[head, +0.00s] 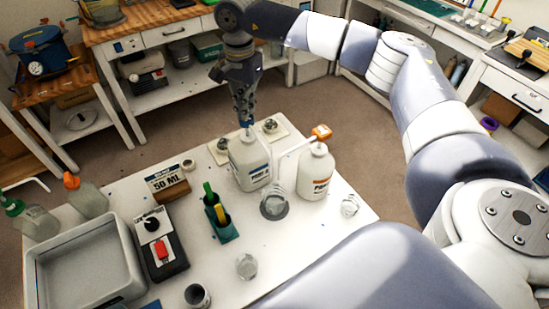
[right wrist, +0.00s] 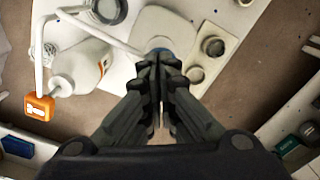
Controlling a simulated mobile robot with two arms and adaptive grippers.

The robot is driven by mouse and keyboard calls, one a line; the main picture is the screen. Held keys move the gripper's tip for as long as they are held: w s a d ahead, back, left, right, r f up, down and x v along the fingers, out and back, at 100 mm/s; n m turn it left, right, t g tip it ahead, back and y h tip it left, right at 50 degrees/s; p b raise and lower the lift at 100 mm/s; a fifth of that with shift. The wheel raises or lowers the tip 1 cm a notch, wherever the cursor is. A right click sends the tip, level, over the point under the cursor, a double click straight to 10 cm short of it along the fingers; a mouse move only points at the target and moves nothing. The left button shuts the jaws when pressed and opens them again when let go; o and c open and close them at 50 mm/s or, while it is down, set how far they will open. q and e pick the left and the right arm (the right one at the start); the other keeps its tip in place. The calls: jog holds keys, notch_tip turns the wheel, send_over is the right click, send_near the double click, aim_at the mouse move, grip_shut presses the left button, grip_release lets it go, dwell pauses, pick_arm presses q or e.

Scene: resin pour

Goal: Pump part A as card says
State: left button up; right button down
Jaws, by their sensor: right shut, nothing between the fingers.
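The white jug with a blue-banded label (head: 250,168) stands on the white table; its blue pump top (right wrist: 157,43) shows at my fingertips in the right wrist view. My right gripper (head: 246,121) is shut and empty, pointing down directly over that top; I cannot tell whether it touches. A second white jug with an orange label (head: 315,178) and orange pump head (head: 321,132) stands to its right. A clear cup (head: 274,203) is on a dark round spot in front of the jugs. The card (head: 167,182) reads 50 ML; its smaller text is unreadable. My left gripper is out of view.
A grey tray (head: 40,268), a black box with a red switch (head: 161,250) and a green holder with sticks (head: 222,230) stand at left. More clear cups (head: 246,266) (head: 349,205) stand in front and right. A beige plate with round pieces (head: 222,150) lies behind the jug.

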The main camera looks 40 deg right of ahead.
jog(key=shift+f, duration=0.1)
dwell(0.4)
jog(key=shift+f+b, duration=1.55)
jog(key=shift+f, duration=0.5)
jog(key=shift+r, duration=0.15)
jog(key=shift+r+p, duration=1.3)
jog(key=shift+r, duration=0.7)
